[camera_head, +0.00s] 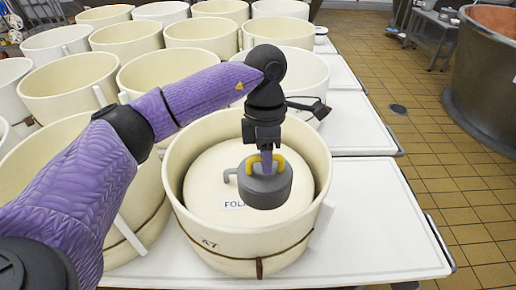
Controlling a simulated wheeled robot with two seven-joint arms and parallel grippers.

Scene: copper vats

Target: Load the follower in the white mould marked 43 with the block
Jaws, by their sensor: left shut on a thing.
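A large cream-white mould (190,222) stands at the front of the white table. A handwritten mark on its front looks like 47, but it is too small to read surely. Inside it lies a round cream follower (205,180) with a label starting "FOL". A grey handle (229,172) shows beside the block. The dark grey cylindrical block (265,190) has a yellow handle. My left gripper (266,160) comes down from above and is shut on this handle. The block is over the right part of the follower; I cannot tell whether it touches. My right gripper is out of view.
Several similar cream moulds (70,85) crowd the left and back. The white table (385,225) is clear to the right of the front mould. A large vat (480,80) stands far right on the tiled floor (425,125).

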